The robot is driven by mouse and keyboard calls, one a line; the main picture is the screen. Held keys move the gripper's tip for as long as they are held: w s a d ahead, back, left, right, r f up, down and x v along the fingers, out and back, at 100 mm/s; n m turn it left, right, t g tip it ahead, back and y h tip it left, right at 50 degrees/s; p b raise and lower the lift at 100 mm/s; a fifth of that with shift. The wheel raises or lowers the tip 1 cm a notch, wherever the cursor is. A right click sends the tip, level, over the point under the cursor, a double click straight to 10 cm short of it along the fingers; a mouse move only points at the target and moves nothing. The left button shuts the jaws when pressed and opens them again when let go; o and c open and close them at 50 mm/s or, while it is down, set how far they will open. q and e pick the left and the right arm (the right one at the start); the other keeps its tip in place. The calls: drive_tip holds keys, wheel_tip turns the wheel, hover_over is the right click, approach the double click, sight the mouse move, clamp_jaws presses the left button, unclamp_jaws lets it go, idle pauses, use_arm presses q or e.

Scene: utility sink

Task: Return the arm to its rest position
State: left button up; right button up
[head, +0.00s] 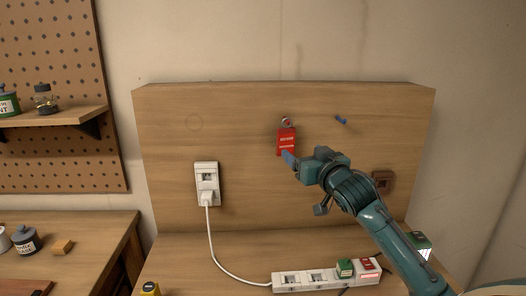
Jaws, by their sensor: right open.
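My right arm (394,237) comes in from the lower right and reaches up and left in front of the wooden board. My right gripper (304,184) is at its end, with its two fingers spread apart, one up at the left and one lower down. I see nothing between them. The upper finger's tip is just below a red lock or tag (286,141) hanging on the board. I cannot tell if they touch. My left gripper is not in view.
A white wall socket (206,176) with a plugged-in cable (218,251) is on the board at left. A power strip (297,281) lies below. A blue peg (341,120) and a brown square fitting (383,181) are near the arm. The board's upper left is clear.

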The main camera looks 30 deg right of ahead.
drive_tip(key=shift+f, duration=0.1)
drive_tip(key=s+a+f+n+g+y, duration=0.1)
drive_tip(key=s+a+f+g, duration=0.4)
drive_tip(key=f, duration=0.6)
drive_tip(key=s+a+f+n+g+y, duration=0.1)
drive_tip(key=s+a+f+g, duration=0.1)
drive_tip(key=s+a+f, duration=0.75)
drive_tip(key=s+a+f+n+g+y, duration=0.1)
drive_tip(key=s+a+f+g, duration=0.3)
drive_tip(key=s+f, duration=0.3)
drive_tip(key=s+a+f+n+g+y, duration=0.1)
drive_tip(key=s+a+f+g, duration=0.3)
drive_tip(key=s, duration=0.6)
drive_tip(key=w+a+f+t+y, duration=0.1)
drive_tip(key=w+a+f+t, duration=0.1)
drive_tip(key=f, duration=0.3)
drive_tip(key=w+a+f+n+t+y, duration=0.1)
drive_tip(key=w+a+f+t, duration=0.2)
drive_tip(key=w+f+t, duration=0.1)
drive_tip(key=shift+a+f+t+y, duration=0.25)
drive_tip(key=shift+f+t+y, duration=0.05)
drive_tip(key=shift+f+t, duration=0.35)
